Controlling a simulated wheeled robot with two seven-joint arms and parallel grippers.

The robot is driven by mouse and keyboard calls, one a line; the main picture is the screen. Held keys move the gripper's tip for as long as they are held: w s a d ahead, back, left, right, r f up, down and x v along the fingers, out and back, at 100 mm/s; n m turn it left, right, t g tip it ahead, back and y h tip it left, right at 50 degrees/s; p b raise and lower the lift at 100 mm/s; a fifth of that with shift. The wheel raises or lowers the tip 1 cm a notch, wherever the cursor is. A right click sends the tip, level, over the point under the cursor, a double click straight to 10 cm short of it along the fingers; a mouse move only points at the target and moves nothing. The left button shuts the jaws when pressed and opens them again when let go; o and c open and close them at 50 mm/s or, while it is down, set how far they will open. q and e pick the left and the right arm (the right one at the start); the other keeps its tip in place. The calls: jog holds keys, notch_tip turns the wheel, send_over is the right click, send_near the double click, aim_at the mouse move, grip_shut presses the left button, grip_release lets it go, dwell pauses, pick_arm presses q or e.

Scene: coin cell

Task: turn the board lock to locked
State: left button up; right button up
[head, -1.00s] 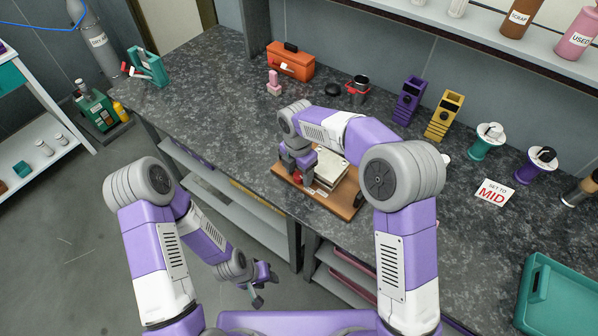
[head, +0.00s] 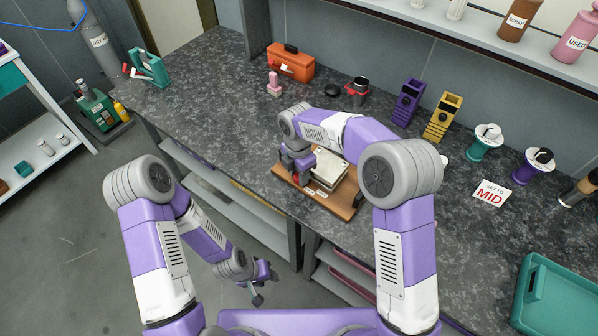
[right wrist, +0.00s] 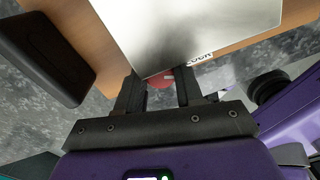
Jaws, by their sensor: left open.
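The board (head: 345,211) is a wooden base on the bench, with a pale metal plate (head: 331,170) on top. Its red lock knob (right wrist: 161,80) shows in the right wrist view, partly covered by the plate's edge, beside a label (right wrist: 200,58) ending in "OCK". My right gripper (right wrist: 161,88) has its two fingers on either side of the red knob and appears shut on it. In the head view this gripper (head: 297,178) points down at the board's left end, hiding most of the knob. My left gripper (head: 260,286) is open and empty, low in front of the bench.
A dark block (right wrist: 42,55) stands on the board near my right gripper. Behind the board are an orange toolbox (head: 290,64), a black and red holder (head: 357,90) and purple and yellow stands. A "SET TO MID" card (head: 490,194) and a green tray (head: 560,295) lie to the right.

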jog(key=o, duration=0.4)
notch_tip(320, 180, up, 8)
jog(key=p, duration=0.2)
jog(key=shift+w+a+f+p, duration=0.1)
jog(key=shift+f+p, duration=0.1)
jog(key=shift+p, duration=0.1)
